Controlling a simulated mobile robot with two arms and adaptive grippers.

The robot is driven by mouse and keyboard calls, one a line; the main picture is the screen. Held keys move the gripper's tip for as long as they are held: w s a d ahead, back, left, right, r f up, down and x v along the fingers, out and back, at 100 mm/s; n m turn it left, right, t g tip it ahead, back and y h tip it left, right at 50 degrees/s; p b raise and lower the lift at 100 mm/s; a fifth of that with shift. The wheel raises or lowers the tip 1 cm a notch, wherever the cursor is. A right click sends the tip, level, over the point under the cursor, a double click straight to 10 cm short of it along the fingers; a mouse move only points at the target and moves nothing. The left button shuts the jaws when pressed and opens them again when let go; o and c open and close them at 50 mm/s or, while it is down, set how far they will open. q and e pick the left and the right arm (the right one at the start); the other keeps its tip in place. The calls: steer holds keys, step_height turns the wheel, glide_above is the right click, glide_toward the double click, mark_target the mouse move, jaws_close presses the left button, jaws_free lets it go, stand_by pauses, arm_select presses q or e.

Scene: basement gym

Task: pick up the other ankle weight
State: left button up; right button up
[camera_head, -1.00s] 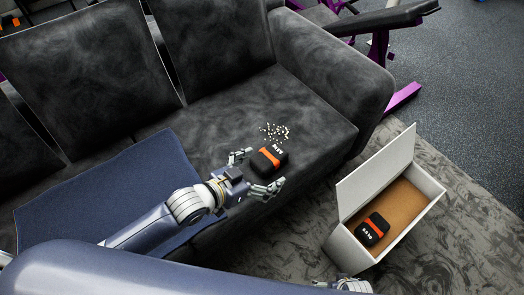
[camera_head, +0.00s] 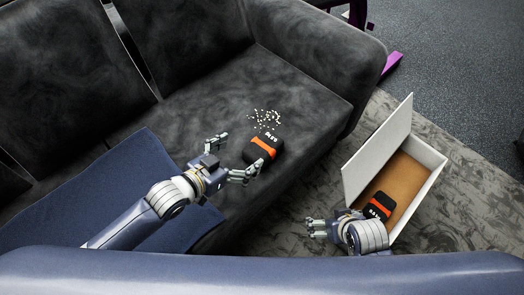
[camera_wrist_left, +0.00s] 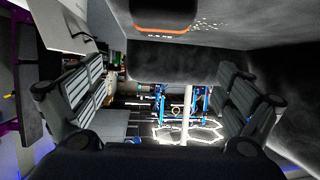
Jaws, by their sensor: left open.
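One ankle weight (camera_head: 263,147), black with an orange band, lies on the dark sofa seat. It also shows at the top of the left wrist view (camera_wrist_left: 163,17). My left gripper (camera_head: 236,154) is open and empty, just left of this weight, with one finger near its lower left side. In the left wrist view its fingers (camera_wrist_left: 160,100) are spread wide. A second, similar weight (camera_head: 379,206) is in the white box (camera_head: 424,153) on the floor. My right gripper (camera_head: 312,228) is beside the box's near left side; its grip state is unclear.
Small pale bits (camera_head: 264,119) are scattered on the sofa (camera_head: 210,95) behind the weight. A blue cloth (camera_head: 85,190) covers the seat at left. The box's raised lid (camera_head: 378,150) stands between sofa and box. The sofa's arm (camera_head: 320,45) rises beyond.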

mark_target(261, 147)
arm_select(q)
step_height(261, 147, down, 3)
steer(key=shift+f+b, duration=0.15)
steer(key=shift+b, duration=1.1)
steer(key=shift+w+f, duration=0.1)
steer(key=b+x, duration=0.1)
steer(key=x, duration=0.4)
steer(key=shift+d+b, duration=0.1)
steer(key=shift+b, duration=0.2)
steer(key=shift+w+d, duration=0.15)
steer(key=b+x, duration=0.2)
steer(key=x, duration=0.3)
steer(key=shift+f, duration=0.2)
arm_select(e)
steer(key=w+a+r+t+y, duration=0.1)
steer(key=w+r+t, duration=0.3)
steer(key=r, duration=0.3)
steer(key=w+a+r+t+y, duration=0.1)
steer(key=w+r+t, duration=0.3)
steer(key=r, duration=0.4)
steer(key=w+a+r+t+y, duration=0.1)
steer(key=w+a+r+t, duration=0.2)
steer(key=r, duration=0.5)
steer(key=shift+w+a+r+t, duration=0.25)
steer(key=shift+w+t, duration=0.35)
steer(key=shift+w, duration=0.2)
steer(key=shift+f, duration=0.1)
